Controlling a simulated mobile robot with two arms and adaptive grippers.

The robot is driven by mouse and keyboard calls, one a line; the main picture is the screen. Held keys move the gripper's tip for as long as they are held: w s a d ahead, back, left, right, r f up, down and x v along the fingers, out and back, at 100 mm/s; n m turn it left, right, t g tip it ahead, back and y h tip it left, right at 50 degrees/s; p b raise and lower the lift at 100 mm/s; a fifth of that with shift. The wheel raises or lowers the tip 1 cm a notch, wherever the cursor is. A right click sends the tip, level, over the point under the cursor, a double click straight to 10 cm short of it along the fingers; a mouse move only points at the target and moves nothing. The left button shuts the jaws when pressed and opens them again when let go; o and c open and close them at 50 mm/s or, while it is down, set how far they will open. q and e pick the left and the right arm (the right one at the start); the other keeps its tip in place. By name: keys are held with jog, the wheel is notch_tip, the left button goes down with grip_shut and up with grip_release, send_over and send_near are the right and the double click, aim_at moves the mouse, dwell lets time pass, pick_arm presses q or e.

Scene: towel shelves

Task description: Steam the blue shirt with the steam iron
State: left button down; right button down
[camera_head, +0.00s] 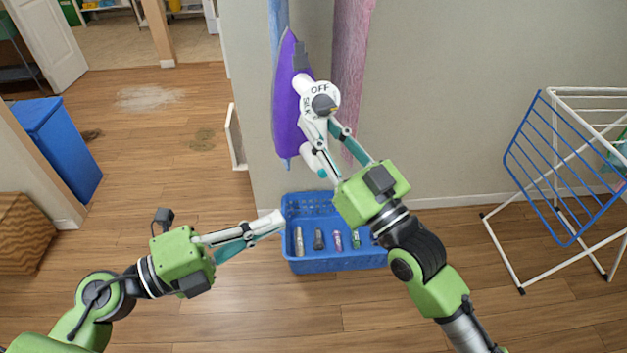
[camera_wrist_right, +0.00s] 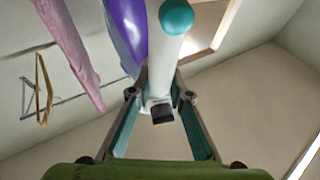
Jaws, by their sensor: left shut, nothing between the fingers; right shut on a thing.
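The steam iron (camera_head: 286,95) is purple and white, with a round grey dial marked OFF. My right gripper (camera_head: 322,137) is shut on its white handle and holds it up by the wall. The iron's purple plate (camera_wrist_right: 127,30) and white handle (camera_wrist_right: 163,75) also show in the right wrist view. The blue shirt (camera_head: 278,18) hangs on the wall behind the iron, which hides most of it; only narrow blue parts show. My left gripper (camera_head: 277,221) is shut and empty, over the left edge of the blue basket (camera_head: 322,264).
The blue basket on the floor holds several small bottles. A pink cloth (camera_head: 352,70) hangs right of the iron. A drying rack (camera_head: 560,165) stands at the right. A blue bin (camera_head: 58,150) and a woven basket (camera_head: 25,232) stand at the left. The floor between is mostly clear.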

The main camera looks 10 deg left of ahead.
aim_at(324, 173)
jog(key=shift+r, duration=0.3)
pick_arm(q)
jog(key=shift+s, duration=0.45)
jog(key=shift+d, duration=0.1)
jog(key=w+d, duration=0.5)
jog(key=w, duration=0.5)
jog(key=shift+d+r, duration=0.2)
jog(key=shift+r, duration=0.05)
jog(key=shift+w, duration=0.1)
